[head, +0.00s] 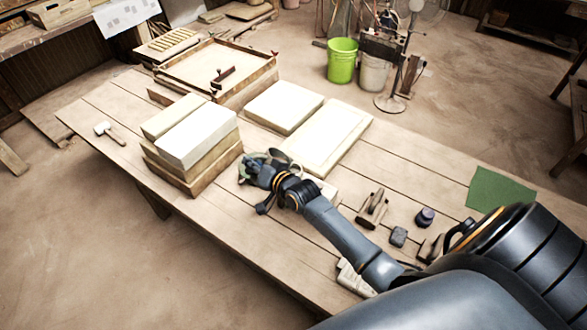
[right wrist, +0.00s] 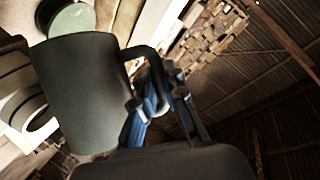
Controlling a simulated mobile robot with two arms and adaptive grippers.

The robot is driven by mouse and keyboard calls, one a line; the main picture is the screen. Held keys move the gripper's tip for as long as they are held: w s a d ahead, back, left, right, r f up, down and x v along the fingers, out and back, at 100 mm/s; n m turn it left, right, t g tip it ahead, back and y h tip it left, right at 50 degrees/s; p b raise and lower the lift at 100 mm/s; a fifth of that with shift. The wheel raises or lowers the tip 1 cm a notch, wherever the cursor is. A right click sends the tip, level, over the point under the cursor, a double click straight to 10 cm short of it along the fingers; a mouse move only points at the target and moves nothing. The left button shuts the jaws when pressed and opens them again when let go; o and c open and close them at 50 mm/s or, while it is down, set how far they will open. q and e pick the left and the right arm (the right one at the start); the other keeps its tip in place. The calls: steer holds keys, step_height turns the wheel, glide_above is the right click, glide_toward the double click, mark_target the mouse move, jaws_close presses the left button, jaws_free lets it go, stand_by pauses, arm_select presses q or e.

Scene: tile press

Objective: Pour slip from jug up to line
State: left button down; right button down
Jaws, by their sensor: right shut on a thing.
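My right gripper (head: 262,170) is shut on the handle of a dark grey-green jug (right wrist: 80,95). In the right wrist view the blue-tipped fingers (right wrist: 150,108) close at the handle. In the head view the gripper is over the middle of the table, just right of the stacked blocks, and hides most of the jug. The jug's tilt and the slip inside cannot be made out. A round green-grey surface with a pale rim (right wrist: 72,20) shows beyond the jug; I cannot tell what it is. No fill line can be made out. My left gripper is not in view.
Cream-topped wooden blocks (head: 192,165) stand left of the gripper. Two pale slabs (head: 320,137) and a framed tray (head: 215,68) lie behind. Small tools (head: 373,209), a dark round pot (head: 425,217) and a green cloth (head: 498,189) are at right. A mallet (head: 108,131) lies at left.

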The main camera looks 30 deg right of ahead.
steer(key=shift+a+f, duration=0.2)
steer(key=shift+a, duration=0.05)
steer(key=shift+w+a+f+n+h+p, duration=0.15)
steer(key=shift+f+n+h+p, duration=0.1)
steer(key=shift+f+n, duration=0.2)
steer(key=shift+s+a+f+n+h+p, duration=0.1)
steer(key=shift+f+n+h, duration=0.15)
steer(key=shift+f+n, duration=0.15)
step_height(320, 180, down, 3)
steer(key=shift+a+f+n+g+h+b, duration=0.1)
steer(key=shift+n+g+h+b, duration=0.25)
steer(key=shift+n+h, duration=0.4)
steer(key=shift+a+f+n, duration=0.1)
steer(key=shift+f+n, duration=0.05)
steer(key=shift+n, duration=0.25)
